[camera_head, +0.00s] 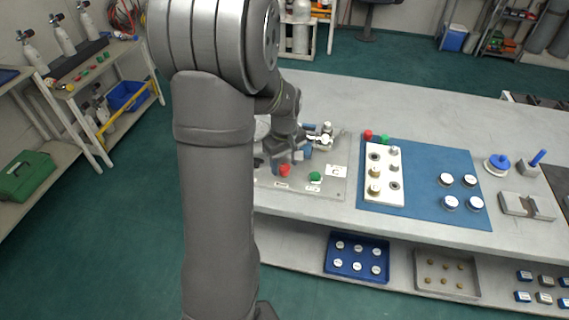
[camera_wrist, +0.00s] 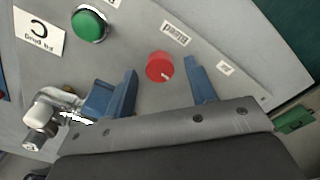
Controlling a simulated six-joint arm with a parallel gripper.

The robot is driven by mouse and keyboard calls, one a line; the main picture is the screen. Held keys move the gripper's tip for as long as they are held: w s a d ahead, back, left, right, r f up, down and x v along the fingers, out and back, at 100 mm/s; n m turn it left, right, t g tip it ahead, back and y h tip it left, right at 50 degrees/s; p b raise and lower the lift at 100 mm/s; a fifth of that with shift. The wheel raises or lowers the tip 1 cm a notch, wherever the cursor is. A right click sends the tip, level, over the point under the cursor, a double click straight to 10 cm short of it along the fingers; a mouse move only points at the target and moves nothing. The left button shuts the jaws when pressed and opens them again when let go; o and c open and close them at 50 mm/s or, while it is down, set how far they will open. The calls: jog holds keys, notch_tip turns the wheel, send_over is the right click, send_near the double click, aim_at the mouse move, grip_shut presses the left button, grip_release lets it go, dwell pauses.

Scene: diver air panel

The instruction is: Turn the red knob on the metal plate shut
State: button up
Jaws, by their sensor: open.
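The red knob (camera_wrist: 160,67) sits on the grey metal plate (camera_wrist: 240,88) and carries a small white mark on its lower side in the wrist view. In the head view the red knob (camera_head: 285,170) shows at the front of the plate (camera_head: 335,188). My gripper (camera_wrist: 166,80) is open, with blue fingers to the left and right of the knob. A gap shows on both sides; I cannot tell the height of the fingertips over the plate. In the head view my gripper (camera_head: 290,158) is partly hidden by my arm.
A green knob (camera_wrist: 89,24) is on the same plate, with a metal fitting (camera_wrist: 50,115) near my left finger. Printed labels (camera_wrist: 174,34) lie beside the knobs. A blue mat (camera_head: 425,217) with a white block (camera_head: 382,200) and gauges (camera_head: 450,202) lies to the right.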

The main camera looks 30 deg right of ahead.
jog(key=shift+f, duration=0.4)
jog(key=shift+c, duration=0.4)
jog(key=c, duration=0.9)
